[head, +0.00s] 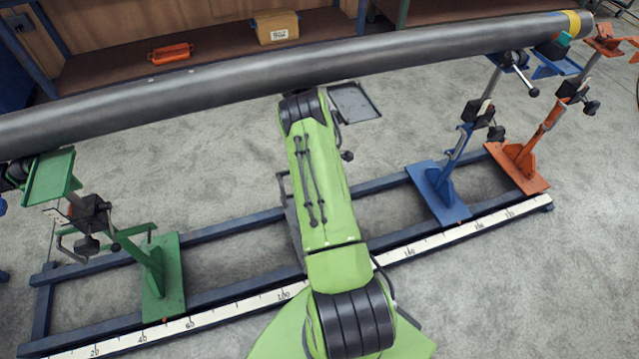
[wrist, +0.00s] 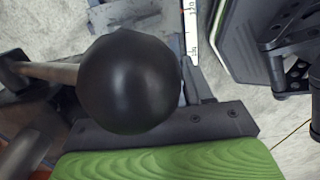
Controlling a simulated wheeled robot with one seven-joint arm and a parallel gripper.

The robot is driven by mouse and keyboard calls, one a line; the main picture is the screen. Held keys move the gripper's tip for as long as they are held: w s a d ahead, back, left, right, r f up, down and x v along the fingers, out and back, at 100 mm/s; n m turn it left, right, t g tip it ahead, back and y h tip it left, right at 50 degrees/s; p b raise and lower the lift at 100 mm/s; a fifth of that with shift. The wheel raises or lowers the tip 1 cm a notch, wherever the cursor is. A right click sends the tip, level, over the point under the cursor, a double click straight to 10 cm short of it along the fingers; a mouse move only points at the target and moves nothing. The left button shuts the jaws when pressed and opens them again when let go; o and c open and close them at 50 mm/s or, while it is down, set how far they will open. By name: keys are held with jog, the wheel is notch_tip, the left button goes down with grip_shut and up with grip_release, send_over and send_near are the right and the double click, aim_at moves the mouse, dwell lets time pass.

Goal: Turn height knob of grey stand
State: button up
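The grey stand stands mid-frame in the head view, mostly hidden behind my green arm. Its flat grey top plate (head: 356,103) shows to the right of the arm, under the pipe. A small dark knob (head: 347,156) shows beside the arm. In the wrist view a round black ball knob (wrist: 130,82) on a metal rod is very close to the camera. One finger of my gripper (wrist: 165,162), with a green ribbed pad, lies just below it; I cannot tell whether they touch. The other finger is not clearly seen, and the head view hides the gripper.
A long grey pipe (head: 270,72) spans the stands above my arm. A green stand (head: 160,270) is at left; a blue stand (head: 440,190) and an orange stand (head: 520,165) are at right. They stand on a dark blue rail frame (head: 225,220) with a white scale (head: 465,228).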

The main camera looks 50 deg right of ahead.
notch_tip(320, 180, up, 12)
jog(key=p, duration=0.3)
jog(key=shift+w+a, duration=0.1)
jog(key=shift+a, duration=0.05)
jog(key=shift+f, duration=0.1)
dwell(0.5)
